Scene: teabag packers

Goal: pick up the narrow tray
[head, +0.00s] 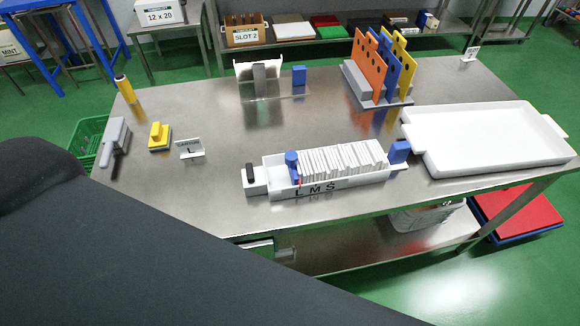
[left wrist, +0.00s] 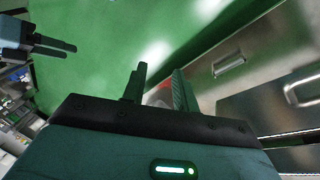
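A narrow white tray (head: 350,184) marked L M S lies across the front middle of the steel table. It holds a row of thin white packets (head: 342,160) and a blue block with a knob (head: 292,160) at its left end. My left gripper (left wrist: 158,82) is open and empty in the left wrist view, with green floor behind it. A second gripper, my right gripper (left wrist: 70,48), shows at that view's left edge with its two fingers apart and nothing between them. Neither gripper shows in the head view, where a dark arm link of mine fills the lower left.
A wide white tray (head: 426,150) lies at the table's right end. Coloured upright boards (head: 369,62) stand at the back. A sealer-like grey tool (head: 114,141), a yellow-handled block (head: 159,136) and an L sign (head: 190,149) stand at left. The table's middle is clear.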

